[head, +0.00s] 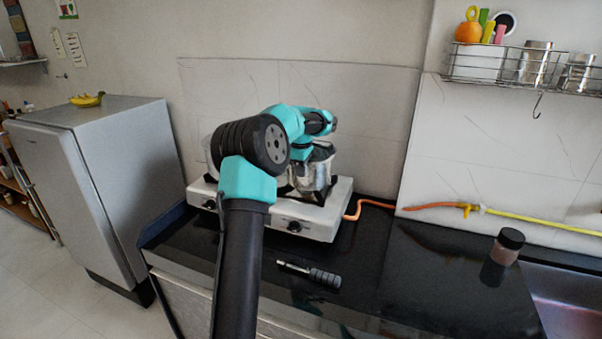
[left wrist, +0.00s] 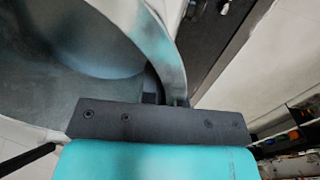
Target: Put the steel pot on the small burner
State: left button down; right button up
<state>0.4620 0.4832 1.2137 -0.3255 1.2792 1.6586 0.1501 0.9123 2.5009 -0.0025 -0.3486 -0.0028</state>
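The steel pot (head: 318,177) is at the right side of the white stove, partly hidden behind my left arm. It looks upright; whether its base rests on the burner is hard to tell. My left gripper (head: 305,158) is at its rim, with the fingers mostly hidden in the head view. In the left wrist view, the pot's open inside (left wrist: 75,50) fills the upper left. The fingers (left wrist: 168,92) sit close together around the pot's wall, one inside and one outside. The burners are largely hidden by my arm and the pot. My right gripper is not in view.
The stove (head: 325,222) stands on the black counter, with an orange hose (head: 375,204) at its right. A black-handled tool (head: 322,277) lies in front. A dark-lidded jar (head: 507,247) stands near the sink (head: 570,312). A grey fridge (head: 110,180) is at left. The middle-right counter is clear.

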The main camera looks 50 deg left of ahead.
pick_arm(q)
jog(key=shift+w+a+f, duration=0.15)
jog(key=shift+w+a, duration=0.9)
jog(key=shift+a, duration=0.2)
jog(key=shift+w+a+f, duration=0.15)
jog(key=shift+w+a, duration=0.85)
jog(key=shift+a, duration=0.25)
jog(key=shift+f, duration=0.1)
jog(key=shift+f, duration=1.65)
jog(key=shift+f, duration=0.1)
jog(key=c, duration=1.4)
grip_release()
jog(key=shift+o, duration=0.2)
notch_tip(320, 180, up, 12)
jog(key=shift+s+d, duration=0.1)
